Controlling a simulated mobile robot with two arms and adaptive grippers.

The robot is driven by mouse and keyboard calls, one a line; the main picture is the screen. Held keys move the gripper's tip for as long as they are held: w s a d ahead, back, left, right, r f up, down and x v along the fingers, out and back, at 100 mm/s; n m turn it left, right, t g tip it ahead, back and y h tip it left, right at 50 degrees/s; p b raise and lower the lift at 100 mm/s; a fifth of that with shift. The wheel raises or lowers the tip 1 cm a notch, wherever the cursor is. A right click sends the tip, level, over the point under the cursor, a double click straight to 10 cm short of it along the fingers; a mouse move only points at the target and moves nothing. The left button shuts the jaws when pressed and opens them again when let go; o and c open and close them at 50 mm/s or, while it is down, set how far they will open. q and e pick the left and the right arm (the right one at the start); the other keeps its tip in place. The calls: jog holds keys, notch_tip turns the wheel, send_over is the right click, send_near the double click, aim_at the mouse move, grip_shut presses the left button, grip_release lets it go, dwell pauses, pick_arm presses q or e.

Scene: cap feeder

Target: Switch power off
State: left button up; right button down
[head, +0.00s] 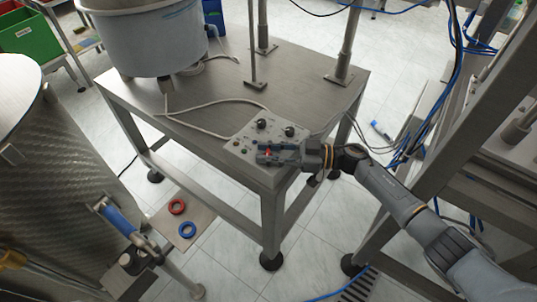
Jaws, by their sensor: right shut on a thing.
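The control box (240,144) is a light grey panel at the front right corner of the metal table. It has two black knobs on its top and small buttons along its left side. My right gripper (268,154) reaches in from the right and lies low over the front part of the box. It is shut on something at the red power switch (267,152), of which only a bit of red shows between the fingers. The fingers hide the rest of the switch, so its position cannot be told. My left gripper is not in view.
The metal table (200,112) carries a white feeder bowl (150,40) at the back left, upright posts and a grey cable. A large metal drum (50,190) stands at the left. Red (176,206) and blue (187,230) rings lie below. A metal frame (440,150) stands at the right.

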dwell(0.4)
jog(key=c, duration=1)
grip_release()
jog(key=shift+c, duration=0.2)
jog(key=d, duration=0.7)
jog(key=shift+s+d, duration=0.2)
jog(key=shift+s, duration=0.1)
